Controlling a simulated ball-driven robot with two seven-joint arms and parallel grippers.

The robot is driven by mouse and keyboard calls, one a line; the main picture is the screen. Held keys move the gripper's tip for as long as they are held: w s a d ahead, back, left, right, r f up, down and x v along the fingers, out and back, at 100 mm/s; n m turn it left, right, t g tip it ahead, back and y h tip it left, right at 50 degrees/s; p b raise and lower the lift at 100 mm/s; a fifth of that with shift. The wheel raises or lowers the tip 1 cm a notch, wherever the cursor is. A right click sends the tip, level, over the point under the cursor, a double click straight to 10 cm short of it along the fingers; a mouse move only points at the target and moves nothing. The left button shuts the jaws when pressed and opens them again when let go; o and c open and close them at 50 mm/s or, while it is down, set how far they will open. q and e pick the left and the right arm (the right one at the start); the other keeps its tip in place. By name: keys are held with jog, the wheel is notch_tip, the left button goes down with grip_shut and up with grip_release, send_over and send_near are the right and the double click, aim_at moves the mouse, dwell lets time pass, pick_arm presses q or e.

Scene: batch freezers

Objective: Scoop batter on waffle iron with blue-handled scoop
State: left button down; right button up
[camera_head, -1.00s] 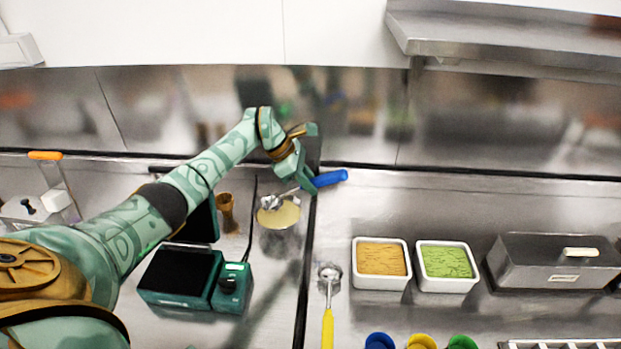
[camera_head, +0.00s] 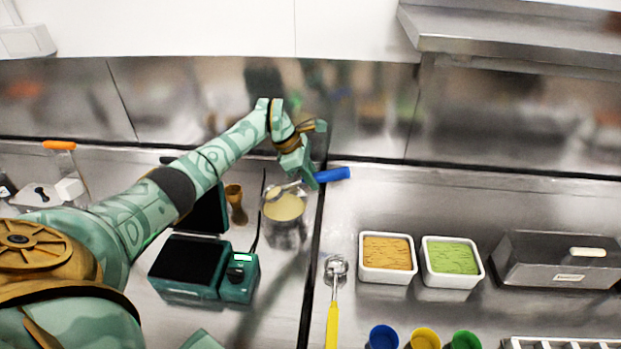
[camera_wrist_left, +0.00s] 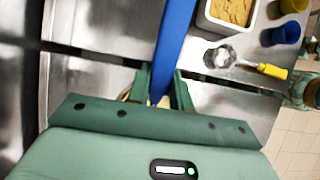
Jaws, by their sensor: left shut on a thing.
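My left gripper (camera_head: 306,176) is shut on the blue-handled scoop (camera_head: 333,174), whose handle sticks out to the right. In the left wrist view the blue handle (camera_wrist_left: 175,45) runs up from between the fingers (camera_wrist_left: 160,92). The scoop's metal stem reaches left over the rim of the metal batter container (camera_head: 284,236). Pale batter (camera_head: 286,208) shows inside the container. The waffle iron (camera_head: 184,263) stands open left of the container, its dark lower plate bare.
A yellow-handled scoop (camera_head: 332,322) lies right of the dark counter seam. White tubs of orange (camera_head: 387,253) and green (camera_head: 453,258) filling and a steel box (camera_head: 556,260) stand further right. A brown wooden item (camera_head: 236,203) stands between iron and container.

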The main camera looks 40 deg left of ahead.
aim_at(324, 174)
pick_arm(q)
jog(key=shift+r+p, duration=0.4)
jog(key=shift+r, duration=0.5)
jog(key=shift+w+d+r+y+p, duration=0.25)
jog(key=shift+d+y+p, duration=0.05)
jog(key=shift+d+p, duration=0.1)
jog(key=shift+w+d+f+g+y+p, duration=0.1)
jog(key=shift+w+d+g+y+p, duration=0.25)
jog(key=shift+d+g+y, duration=0.35)
jog(key=shift+w+d+f+g+y, duration=0.15)
jog(key=shift+f+g+y, duration=0.15)
jog(key=shift+y, duration=0.4)
